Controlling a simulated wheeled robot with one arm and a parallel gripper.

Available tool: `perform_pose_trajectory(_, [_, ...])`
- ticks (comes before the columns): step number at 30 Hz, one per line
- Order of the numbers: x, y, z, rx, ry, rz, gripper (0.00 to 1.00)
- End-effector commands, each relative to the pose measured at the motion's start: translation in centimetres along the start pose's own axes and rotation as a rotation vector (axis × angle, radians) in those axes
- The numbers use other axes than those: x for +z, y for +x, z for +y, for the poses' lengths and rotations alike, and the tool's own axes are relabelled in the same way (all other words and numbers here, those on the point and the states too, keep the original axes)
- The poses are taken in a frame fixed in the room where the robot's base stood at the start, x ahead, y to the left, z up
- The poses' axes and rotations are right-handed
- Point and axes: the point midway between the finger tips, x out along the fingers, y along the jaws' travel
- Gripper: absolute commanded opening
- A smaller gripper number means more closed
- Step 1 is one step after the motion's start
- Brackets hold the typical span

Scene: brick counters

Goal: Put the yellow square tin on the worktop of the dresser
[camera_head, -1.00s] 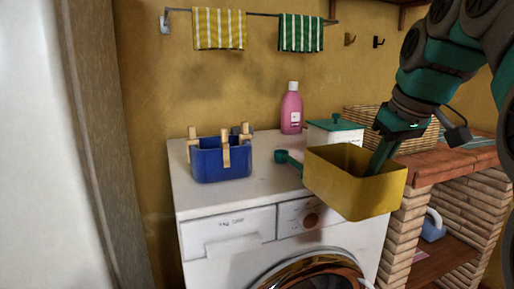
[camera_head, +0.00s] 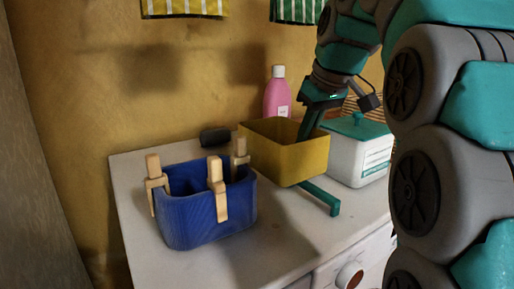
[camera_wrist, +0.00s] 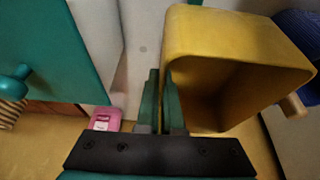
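The yellow square tin (camera_head: 285,152) is an open box seen above the white washing machine top, in front of the pink bottle. My gripper (camera_head: 304,138) reaches down at its right rim. In the wrist view the tin (camera_wrist: 235,60) is to the right of my gripper (camera_wrist: 162,95), whose two green fingers are close together on its near side wall. The pinched wall is mostly hidden between the fingers. I cannot tell whether the tin's base touches the machine top. The dresser cannot be made out in the current views.
The washing machine (camera_head: 150,165) carries a blue peg basket (camera_head: 205,215) with wooden pegs, a dark object (camera_head: 215,137), a pink bottle (camera_head: 277,95), a white box with a green lid (camera_head: 358,150) and a green scoop handle (camera_head: 322,199). My arm hides the right side.

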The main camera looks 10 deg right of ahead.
Motion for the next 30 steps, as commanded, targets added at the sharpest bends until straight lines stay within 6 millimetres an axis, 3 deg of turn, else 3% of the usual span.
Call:
perform_pose_trajectory(6, [-4.6, 2.4, 0.3, -0.001, 0.000, -0.004, 0.00])
perform_pose_trajectory(16, [-10.2, 5.3, 0.7, 0.001, -0.001, 0.000, 0.00])
perform_pose_trajectory(22, [-11.8, 6.2, 0.7, -0.001, 0.001, 0.001, 0.00])
perform_pose_trajectory(30, [-11.8, 6.8, 0.7, 0.000, 0.001, 0.002, 0.00])
